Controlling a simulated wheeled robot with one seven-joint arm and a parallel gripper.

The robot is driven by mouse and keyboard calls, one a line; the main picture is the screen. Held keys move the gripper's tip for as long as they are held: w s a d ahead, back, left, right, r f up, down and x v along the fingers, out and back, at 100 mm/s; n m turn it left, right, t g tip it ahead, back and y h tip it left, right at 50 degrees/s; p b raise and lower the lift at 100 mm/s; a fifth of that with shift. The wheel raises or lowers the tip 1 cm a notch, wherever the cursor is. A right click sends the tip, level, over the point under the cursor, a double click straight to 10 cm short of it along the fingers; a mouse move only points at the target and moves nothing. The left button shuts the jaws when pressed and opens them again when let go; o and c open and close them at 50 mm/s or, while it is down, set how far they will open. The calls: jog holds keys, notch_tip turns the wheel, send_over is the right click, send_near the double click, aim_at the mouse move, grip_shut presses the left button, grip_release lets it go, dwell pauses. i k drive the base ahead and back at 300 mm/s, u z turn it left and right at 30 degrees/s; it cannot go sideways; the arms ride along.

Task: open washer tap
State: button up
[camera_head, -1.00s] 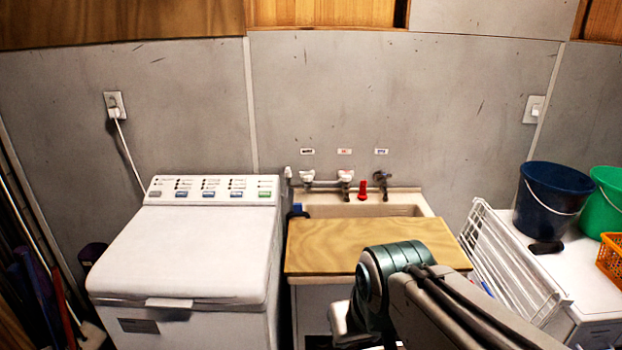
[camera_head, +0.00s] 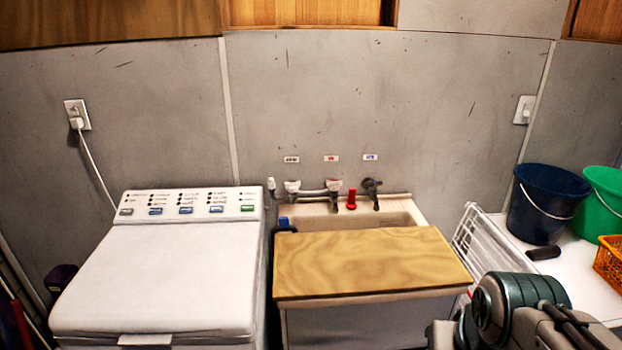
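Three taps stand in a row on the wall above the sink. The left tap (camera_head: 292,188) and the middle tap (camera_head: 334,188) have pale handles and are joined by a pipe. The right tap (camera_head: 372,187) is dark. Small labels sit above them: a dark-lettered one (camera_head: 291,159), a red one (camera_head: 330,158) and a blue one (camera_head: 370,157). Their words are too small to read. Whether any tap is open or shut cannot be told. My gripper is out of view.
A white washer (camera_head: 160,275) stands left of the sink (camera_head: 400,215). A wooden board (camera_head: 370,262) covers the sink's front. A red object (camera_head: 351,200) stands by the middle tap. A white rack (camera_head: 480,245), blue bucket (camera_head: 545,205) and green bucket (camera_head: 605,200) are at the right.

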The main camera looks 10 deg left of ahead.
aim_at(293, 185)
jog(key=i, duration=0.55)
jog(key=u, duration=0.9)
jog(key=i, duration=0.5)
jog(key=z, duration=0.05)
